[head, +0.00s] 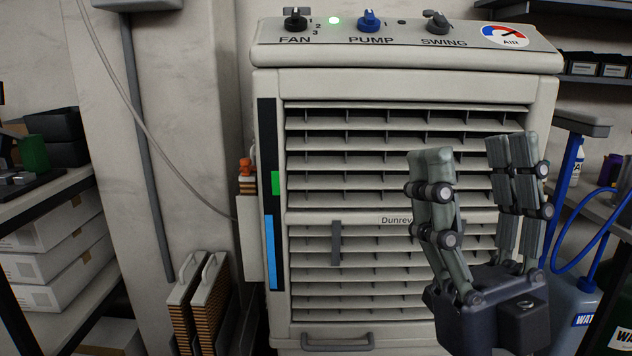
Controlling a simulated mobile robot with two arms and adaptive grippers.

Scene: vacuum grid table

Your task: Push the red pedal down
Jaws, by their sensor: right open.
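No red pedal shows in the head view. My right gripper (472,158) is at the right of the view, pointing up, in front of the louvres of a beige air cooler (408,88). Its fingers are spread apart and nothing is between them. It hides part of the louvres and of the name on the cooler's front. My left gripper is not in view.
Slatted pads (198,300) stand lower left. Shelves flank both sides.

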